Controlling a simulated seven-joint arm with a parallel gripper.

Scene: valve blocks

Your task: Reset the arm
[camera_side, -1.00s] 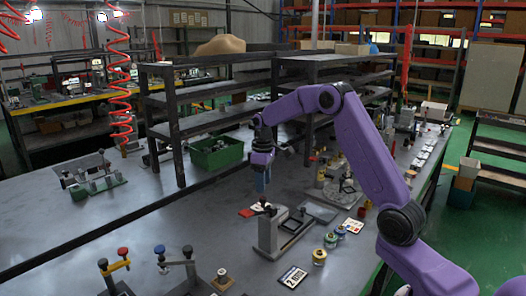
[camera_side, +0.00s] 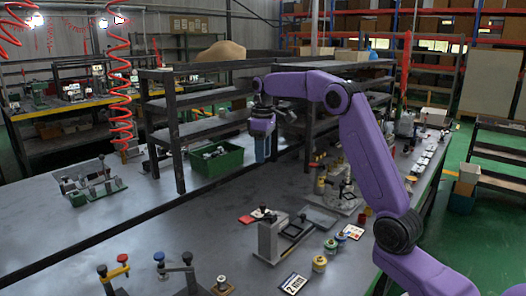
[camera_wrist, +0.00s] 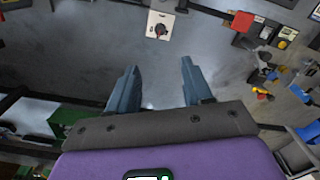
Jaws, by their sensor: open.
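My purple arm reaches in from the right in the side view. My gripper (camera_side: 262,150) hangs fingers down, well above the grey table (camera_side: 190,235), behind the grey clamp stand. In the wrist view my gripper (camera_wrist: 160,85) has its two blue-grey fingers spread wide, with nothing between them. Beyond the fingertips I see bare table and a small white plate with a dark knob (camera_wrist: 159,27). Nothing touches the fingers.
The grey clamp stand (camera_side: 270,240), yellow-topped jars (camera_side: 319,263) and lever valves (camera_side: 118,270) stand nearer. The table's left middle is clear.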

